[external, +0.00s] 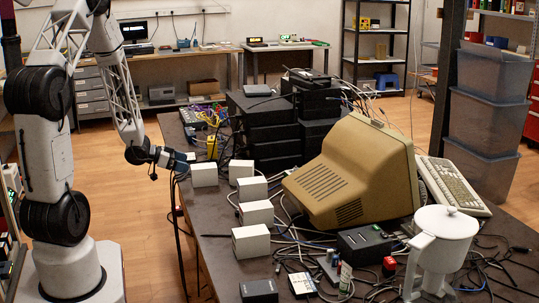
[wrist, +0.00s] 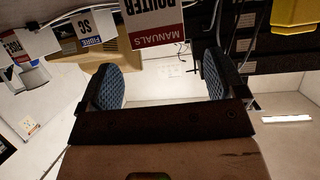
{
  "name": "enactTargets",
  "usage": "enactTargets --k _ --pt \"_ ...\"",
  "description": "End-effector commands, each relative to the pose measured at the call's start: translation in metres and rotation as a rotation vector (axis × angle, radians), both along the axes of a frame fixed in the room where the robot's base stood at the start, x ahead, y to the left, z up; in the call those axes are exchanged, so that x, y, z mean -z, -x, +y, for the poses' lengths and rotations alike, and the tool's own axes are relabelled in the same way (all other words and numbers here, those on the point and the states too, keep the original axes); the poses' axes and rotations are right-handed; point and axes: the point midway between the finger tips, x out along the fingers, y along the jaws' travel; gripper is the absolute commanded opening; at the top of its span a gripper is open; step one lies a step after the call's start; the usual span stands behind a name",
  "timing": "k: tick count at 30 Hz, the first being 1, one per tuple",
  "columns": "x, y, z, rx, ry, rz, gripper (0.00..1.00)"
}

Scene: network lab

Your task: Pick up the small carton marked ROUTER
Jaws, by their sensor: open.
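In the wrist view, which looks upside down, a white carton with a red band marked ROUTER MANUALS (wrist: 152,28) is at the top centre, partly cut off by the edge. My gripper (wrist: 160,82) is open, its two blue-grey pads apart with nothing held between them. In the external view, my gripper (external: 184,158) is at the left edge of the dark table, just left of and slightly above the nearest white carton (external: 204,175). No lettering shows on the cartons there, so I cannot tell for certain which is ROUTER.
Several similar white cartons (external: 256,213) stand in a row on the table; one reads FIBRE SC (wrist: 92,30). A beige monitor (external: 350,170), stacked black network boxes (external: 270,130), a yellow item (external: 212,147), a white jug (external: 440,240) and loose cables crowd the table.

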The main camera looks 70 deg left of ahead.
Motion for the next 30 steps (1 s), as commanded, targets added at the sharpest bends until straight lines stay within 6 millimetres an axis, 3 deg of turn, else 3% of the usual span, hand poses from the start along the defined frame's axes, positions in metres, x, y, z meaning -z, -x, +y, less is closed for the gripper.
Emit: enactTargets --k 14,30 --pt "0.003 0.003 0.001 0.007 0.011 -0.01 0.89" --pt "0.013 -0.021 -0.001 0.007 0.01 -0.009 0.89"
